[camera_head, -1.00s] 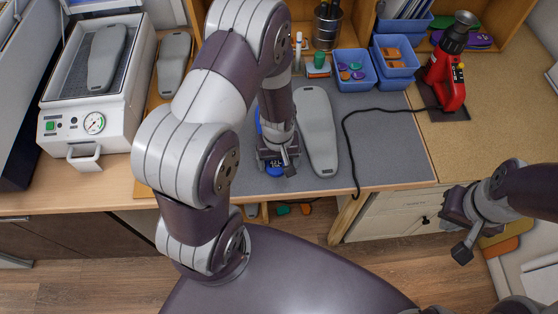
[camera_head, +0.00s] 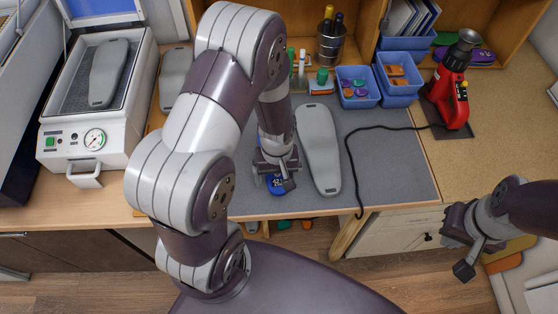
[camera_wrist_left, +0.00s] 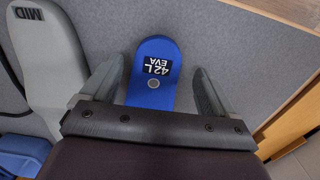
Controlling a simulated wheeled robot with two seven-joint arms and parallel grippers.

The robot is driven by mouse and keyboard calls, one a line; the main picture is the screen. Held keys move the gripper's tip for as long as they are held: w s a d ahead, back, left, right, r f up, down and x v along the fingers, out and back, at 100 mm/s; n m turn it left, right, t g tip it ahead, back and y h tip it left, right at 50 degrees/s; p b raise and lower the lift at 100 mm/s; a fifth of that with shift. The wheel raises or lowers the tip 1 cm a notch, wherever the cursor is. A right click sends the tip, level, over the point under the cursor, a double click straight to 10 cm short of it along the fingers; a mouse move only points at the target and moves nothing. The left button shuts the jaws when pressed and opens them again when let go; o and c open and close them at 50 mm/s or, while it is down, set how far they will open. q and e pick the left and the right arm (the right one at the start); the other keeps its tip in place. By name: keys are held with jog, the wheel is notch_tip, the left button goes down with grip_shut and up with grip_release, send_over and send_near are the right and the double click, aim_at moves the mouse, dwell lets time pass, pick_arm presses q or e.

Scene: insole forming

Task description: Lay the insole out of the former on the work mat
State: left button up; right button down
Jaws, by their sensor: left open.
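The blue insole (camera_head: 276,187) lies on the grey work mat (camera_head: 385,180), left of a grey last, mostly hidden behind my left arm and gripper in the head view. In the left wrist view its rounded end (camera_wrist_left: 155,55), with a black "42 L EVA" label and a grey dot, shows against the mat. My left gripper (camera_wrist_left: 152,95) is open, one finger on each side of the insole, with gaps visible. The former (camera_head: 92,140) stands at the left with its lid up and a grey last in its bed. My right gripper (camera_head: 458,242) hangs off the desk's front edge at the right.
The grey last (camera_head: 318,148) lies on the mat; its end, marked "MID", shows in the left wrist view (camera_wrist_left: 40,60). Blue bins (camera_head: 357,97) and a red tool (camera_head: 448,95) stand behind it. A black cable (camera_head: 352,165) crosses the mat. The mat's right part is mostly clear.

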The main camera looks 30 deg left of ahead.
pick_arm(q)
jog(key=s+d+r+m, duration=0.1)
jog(key=s+r+m, duration=0.1)
jog(key=r, duration=0.5)
jog(key=s+d+r+m+t, duration=0.1)
jog(key=s+r+m, duration=0.1)
jog(key=r+m, duration=0.2)
notch_tip(320, 180, up, 3)
jog(key=shift+d+m+t, duration=0.25)
jog(key=shift+m+t, duration=0.05)
jog(key=shift+m, duration=0.1)
